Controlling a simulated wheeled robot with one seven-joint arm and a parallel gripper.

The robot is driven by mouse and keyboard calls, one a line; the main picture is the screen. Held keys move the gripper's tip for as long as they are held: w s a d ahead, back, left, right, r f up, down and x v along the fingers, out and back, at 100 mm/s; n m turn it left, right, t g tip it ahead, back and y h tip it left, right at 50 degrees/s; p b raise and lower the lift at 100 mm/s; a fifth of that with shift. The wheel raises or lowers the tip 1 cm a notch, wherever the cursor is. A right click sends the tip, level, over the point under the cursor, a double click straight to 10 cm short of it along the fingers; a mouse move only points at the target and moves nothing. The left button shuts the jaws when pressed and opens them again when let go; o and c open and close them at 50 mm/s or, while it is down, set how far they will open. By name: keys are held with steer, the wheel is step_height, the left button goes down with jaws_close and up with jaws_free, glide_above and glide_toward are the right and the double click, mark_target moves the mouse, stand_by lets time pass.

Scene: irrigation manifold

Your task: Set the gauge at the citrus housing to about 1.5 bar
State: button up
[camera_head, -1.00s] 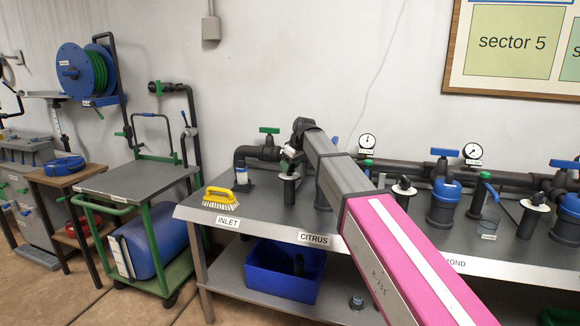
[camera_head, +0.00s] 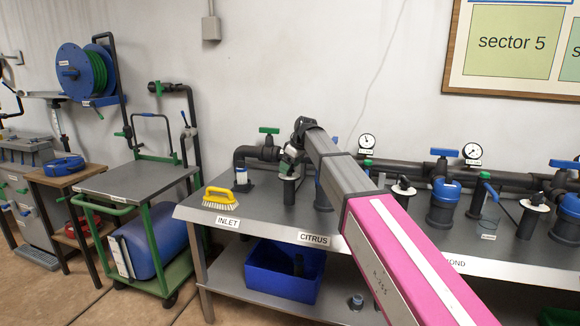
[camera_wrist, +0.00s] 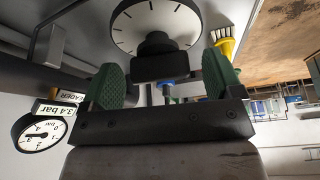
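In the wrist view my gripper (camera_wrist: 163,82) has its two green-padded fingers apart, one on each side of a black knob (camera_wrist: 158,66). Gaps show between the knob and both pads. Beyond the knob is a white dial disc (camera_wrist: 155,24) with black tick marks. In the head view my gripper (camera_head: 290,163) is over a black post (camera_head: 289,190) behind the CITRUS label (camera_head: 313,240). A blue housing (camera_head: 322,195) is mostly hidden behind my arm. A round gauge (camera_wrist: 40,131) at the wrist view's left has a tag reading 3.4 bar and a partly cut HEADER label.
Two gauges (camera_head: 367,142) (camera_head: 473,151) stand on the rear pipe; their readings are too small. A yellow brush (camera_head: 221,197) lies left of the post. Other white-disc posts (camera_head: 404,189) and blue housings (camera_head: 443,205) stand right. A blue bin (camera_head: 285,272) is below.

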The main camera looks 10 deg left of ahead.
steer(key=v, duration=1)
steer(key=shift+r, duration=0.4)
steer(key=shift+d, duration=0.1)
step_height(320, 180, up, 3)
stand_by(0.5)
